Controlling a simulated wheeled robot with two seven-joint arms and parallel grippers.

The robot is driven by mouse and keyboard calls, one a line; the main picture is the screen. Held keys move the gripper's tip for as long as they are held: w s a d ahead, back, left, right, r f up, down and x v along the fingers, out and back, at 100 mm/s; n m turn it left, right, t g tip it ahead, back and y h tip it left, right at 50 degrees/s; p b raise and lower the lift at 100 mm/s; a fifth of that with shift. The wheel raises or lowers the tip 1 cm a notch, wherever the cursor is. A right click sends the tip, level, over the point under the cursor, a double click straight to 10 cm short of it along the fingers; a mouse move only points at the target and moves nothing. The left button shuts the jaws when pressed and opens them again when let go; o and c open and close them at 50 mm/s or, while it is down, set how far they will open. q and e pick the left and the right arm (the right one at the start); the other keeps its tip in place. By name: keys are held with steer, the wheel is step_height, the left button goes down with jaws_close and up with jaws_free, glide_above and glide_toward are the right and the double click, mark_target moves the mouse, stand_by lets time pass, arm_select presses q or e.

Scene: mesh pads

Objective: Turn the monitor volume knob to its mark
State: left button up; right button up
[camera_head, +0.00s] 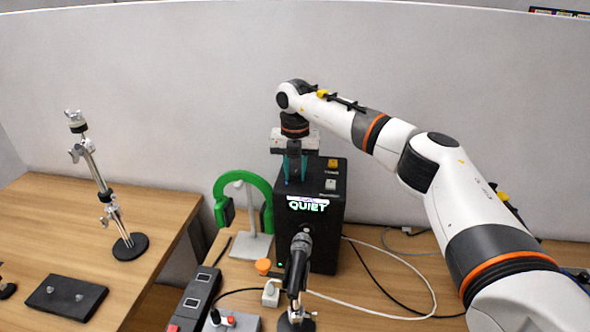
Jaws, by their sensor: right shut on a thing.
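The monitor (325,235) is a black box standing upright on the desk. Its front display (308,205) glows and reads "QUIET". My right gripper (295,180) points straight down onto the left part of the monitor's top. Its fingers are shut on what appears to be the volume knob, which they hide along with its mark. My left gripper is not in view.
A microphone (299,262) stands in front of the monitor. Green headphones (220,185) hang on a stand to its left. A black control strip (198,295) and cables lie in front. A metal stand (108,195) is on the left desk.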

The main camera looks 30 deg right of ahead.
steer(key=shift+w+r+m, duration=0.1)
steer(key=shift+r+m, duration=0.15)
steer(key=shift+m, duration=0.35)
steer(key=shift+d, duration=0.1)
steer(key=o, duration=0.8)
steer(key=shift+o, duration=0.8)
steer(key=shift+f, duration=0.15)
